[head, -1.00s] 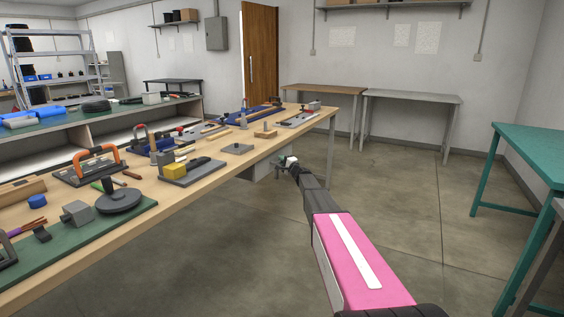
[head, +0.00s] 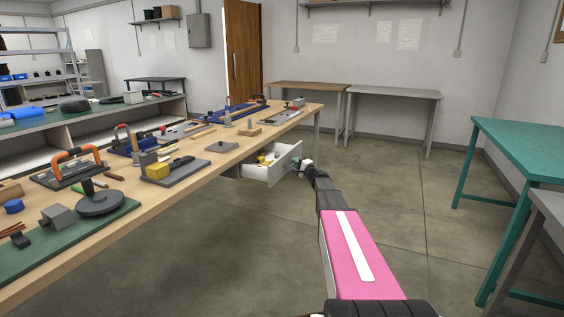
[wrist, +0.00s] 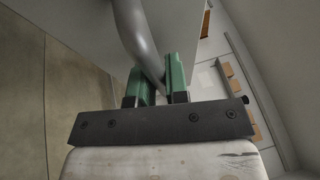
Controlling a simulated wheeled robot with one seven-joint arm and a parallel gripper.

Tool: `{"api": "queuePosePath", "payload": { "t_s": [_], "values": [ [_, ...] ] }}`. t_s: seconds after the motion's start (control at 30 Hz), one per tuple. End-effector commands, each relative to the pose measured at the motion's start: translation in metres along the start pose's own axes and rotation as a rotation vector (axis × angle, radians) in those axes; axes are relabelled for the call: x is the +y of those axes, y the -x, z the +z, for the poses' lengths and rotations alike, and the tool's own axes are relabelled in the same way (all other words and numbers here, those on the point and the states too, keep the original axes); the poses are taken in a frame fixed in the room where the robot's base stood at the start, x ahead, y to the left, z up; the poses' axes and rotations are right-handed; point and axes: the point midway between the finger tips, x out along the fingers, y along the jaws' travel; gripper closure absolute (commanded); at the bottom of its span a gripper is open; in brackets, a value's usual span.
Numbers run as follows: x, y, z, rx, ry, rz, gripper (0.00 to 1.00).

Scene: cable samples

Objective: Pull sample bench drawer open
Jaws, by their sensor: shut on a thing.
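The sample bench drawer (head: 285,170) is a light grey box under the wooden bench (head: 225,155), and it stands pulled out part of the way. Something yellow (head: 267,158) lies inside it. My gripper (head: 297,163) is at the drawer's front face, at the end of my outstretched arm. In the wrist view the green fingers of my gripper (wrist: 156,84) are closed around a grey bar handle (wrist: 136,35). The handle runs up in front of the grey drawer front (wrist: 85,30). In the head view the handle is mostly hidden by my gripper.
The bench top holds clamps, a yellow block (head: 158,170) and other tools. A teal table (head: 530,148) stands to the right, and a grey table (head: 394,94) is by the back wall. The concrete floor (head: 390,200) between them is clear.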

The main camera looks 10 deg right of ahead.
Motion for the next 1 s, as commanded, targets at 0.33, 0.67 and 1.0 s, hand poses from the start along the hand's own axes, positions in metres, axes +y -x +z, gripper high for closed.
{"api": "queuePosePath", "payload": {
  "t_s": [0.33, 0.67, 1.0],
  "values": [
    [-0.014, 0.066, -0.026, 0.001, 0.000, 0.001, 1.00],
    [-0.018, 0.087, -0.036, 0.000, 0.001, 0.002, 1.00],
    [-0.018, 0.087, -0.036, -0.001, 0.001, 0.002, 1.00]
  ]
}}
